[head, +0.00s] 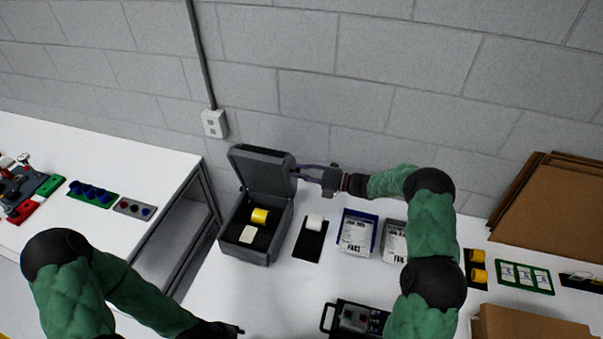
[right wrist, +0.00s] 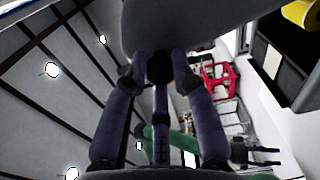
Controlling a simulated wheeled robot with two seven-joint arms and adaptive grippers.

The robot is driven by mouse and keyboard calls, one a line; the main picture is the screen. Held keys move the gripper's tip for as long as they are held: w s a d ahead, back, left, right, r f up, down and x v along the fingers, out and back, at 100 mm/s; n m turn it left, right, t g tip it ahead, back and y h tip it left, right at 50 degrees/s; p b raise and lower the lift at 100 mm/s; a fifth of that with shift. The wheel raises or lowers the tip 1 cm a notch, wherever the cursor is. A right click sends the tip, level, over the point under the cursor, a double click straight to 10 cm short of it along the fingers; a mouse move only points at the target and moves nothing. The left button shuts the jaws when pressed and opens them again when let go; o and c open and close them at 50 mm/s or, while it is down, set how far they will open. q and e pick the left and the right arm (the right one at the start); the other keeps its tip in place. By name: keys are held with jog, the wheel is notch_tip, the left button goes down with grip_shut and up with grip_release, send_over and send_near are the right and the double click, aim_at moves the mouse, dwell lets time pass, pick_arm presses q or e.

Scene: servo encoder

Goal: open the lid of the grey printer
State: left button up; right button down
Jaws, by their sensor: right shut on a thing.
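The grey printer (head: 262,240) stands on the white table with its lid (head: 262,171) raised, tilted up at the back. Inside the printer are a yellow roll (head: 260,216) and a pale block (head: 248,234). My right gripper (head: 299,172) is at the right edge of the lid, shut on it. In the right wrist view the fingers (right wrist: 159,65) reach up to the grey lid (right wrist: 185,25), which hides their tips. My left gripper (head: 236,329) is low at the bottom edge, away from the printer; its fingers are too small to read.
Right of the printer lie a black mat with a white roll (head: 314,222), a blue-rimmed tray (head: 357,232) and another tray (head: 394,241). A black device with a handle (head: 352,319) is at the front. Brown cardboard (head: 552,205) leans at the right. A wall stands close behind.

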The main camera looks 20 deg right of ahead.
jog(key=c, duration=1)
grip_release()
jog(key=v, duration=1.2)
jog(key=shift+f, duration=0.1)
